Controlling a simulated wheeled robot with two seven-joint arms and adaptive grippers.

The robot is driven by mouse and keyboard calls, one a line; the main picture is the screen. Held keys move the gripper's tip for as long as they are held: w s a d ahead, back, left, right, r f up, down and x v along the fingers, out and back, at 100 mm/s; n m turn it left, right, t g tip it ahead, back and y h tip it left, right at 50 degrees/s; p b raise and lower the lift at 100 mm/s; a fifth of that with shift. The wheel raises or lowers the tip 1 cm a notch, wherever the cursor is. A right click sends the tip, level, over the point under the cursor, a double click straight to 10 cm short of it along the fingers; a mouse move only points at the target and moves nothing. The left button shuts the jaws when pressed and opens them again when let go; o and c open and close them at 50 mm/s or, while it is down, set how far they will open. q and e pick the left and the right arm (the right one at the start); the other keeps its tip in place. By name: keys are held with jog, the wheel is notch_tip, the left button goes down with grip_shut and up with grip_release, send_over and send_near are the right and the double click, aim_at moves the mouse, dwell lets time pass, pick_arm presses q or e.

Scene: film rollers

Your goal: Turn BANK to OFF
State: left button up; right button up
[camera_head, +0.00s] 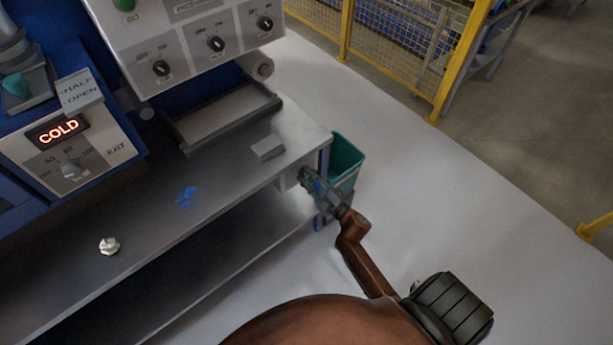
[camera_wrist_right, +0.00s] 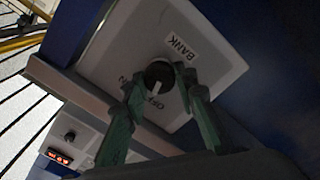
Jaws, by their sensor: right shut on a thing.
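The BANK panel (camera_wrist_right: 212,60) is a light grey plate in the right wrist view, with a BANK label (camera_wrist_right: 183,46). Its round dark knob (camera_wrist_right: 158,74) has a white pointer mark that slants down toward the OFF lettering (camera_wrist_right: 155,103). My right gripper (camera_wrist_right: 156,82) has one green finger on each side of the knob and is shut on it; the fingers hide part of its rim. In the head view my right gripper (camera_head: 306,176) is at the bench's right end, where the knob is hidden. My left gripper is not in view.
A teal bin (camera_head: 346,157) stands right behind my right gripper. The bench (camera_head: 215,215) holds a small grey block (camera_head: 267,148) and a pale knob-like piece (camera_head: 109,245). A control panel (camera_head: 190,42) and a COLD display (camera_head: 59,131) are at left. Open floor lies right.

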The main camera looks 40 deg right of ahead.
jog(key=shift+n, duration=1.2)
jog(key=o, duration=1.2)
jog(key=shift+c, duration=0.2)
jog(key=s, duration=1.2)
jog(key=shift+d, duration=0.45)
